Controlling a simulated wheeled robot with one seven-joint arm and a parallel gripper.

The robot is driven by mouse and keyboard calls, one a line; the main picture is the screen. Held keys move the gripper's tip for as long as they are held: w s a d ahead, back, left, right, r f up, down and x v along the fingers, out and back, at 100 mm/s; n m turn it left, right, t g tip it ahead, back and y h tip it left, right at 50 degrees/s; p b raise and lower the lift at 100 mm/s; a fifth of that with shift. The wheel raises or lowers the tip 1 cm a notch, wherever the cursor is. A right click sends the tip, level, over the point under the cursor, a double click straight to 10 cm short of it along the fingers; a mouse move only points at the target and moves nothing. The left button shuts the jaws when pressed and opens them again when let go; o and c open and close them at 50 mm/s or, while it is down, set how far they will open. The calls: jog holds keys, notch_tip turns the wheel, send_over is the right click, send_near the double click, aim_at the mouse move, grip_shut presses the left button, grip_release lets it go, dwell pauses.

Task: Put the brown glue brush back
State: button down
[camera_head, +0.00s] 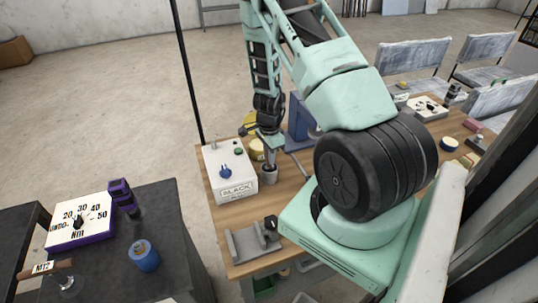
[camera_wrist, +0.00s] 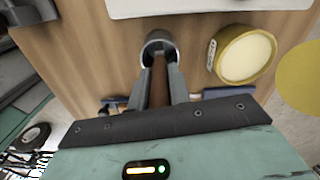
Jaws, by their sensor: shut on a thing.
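My gripper (camera_head: 270,138) points down at the wooden workbench, just right of the white box. In the wrist view its two fingers (camera_wrist: 159,72) are closed in on a thin brown shaft (camera_wrist: 158,82), which I take to be the brown glue brush. A round grey cup (camera_wrist: 158,40) lies straight beyond the fingertips; in the head view the cup (camera_head: 269,171) stands below my gripper. The brush's lower end appears to be at or in the cup mouth, but I cannot tell how deep. Its bristles are hidden.
A white box with a blue knob (camera_head: 225,172) stands close left of the cup. A yellow round container (camera_wrist: 243,54) is beside the cup. A grey bracket (camera_head: 252,243) lies at the bench's front. A dark table (camera_head: 110,255) with a dial box is at left.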

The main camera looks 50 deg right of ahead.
jog(key=shift+f, duration=0.3)
jog(key=shift+f, duration=0.2)
jog(key=c, duration=1.3)
grip_release()
jog(key=shift+r, duration=0.1)
